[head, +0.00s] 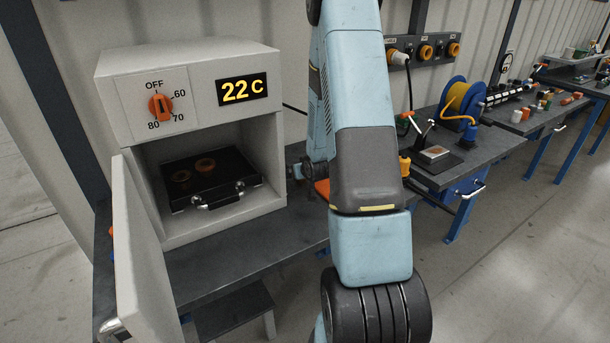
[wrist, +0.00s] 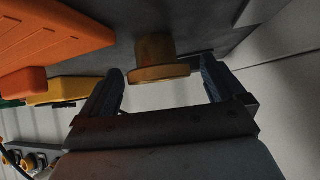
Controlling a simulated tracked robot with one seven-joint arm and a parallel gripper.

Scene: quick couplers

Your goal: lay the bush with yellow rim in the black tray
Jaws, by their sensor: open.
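A brownish-gold bush (wrist: 155,50) with a wider yellow-toned rim (wrist: 158,73) shows in the wrist view at the dark bench top. My gripper (wrist: 161,68) is open, with one finger on each side of the bush; I see gaps on both sides, so it is not clamped. In the head view my arm hides the gripper and this bush. The black tray (head: 222,193), with a metal-ended front handle, sits inside the open grey oven. Two orange-brown rings (head: 181,176) (head: 205,164) lie in it, toward its left and back.
The oven door (head: 140,245) stands open at the left front. The oven (head: 195,85) reads 22 C. An orange object (wrist: 50,40) and a yellow one (wrist: 75,90) are left of my gripper in the wrist view. A blue cable reel (head: 461,100) stands farther right.

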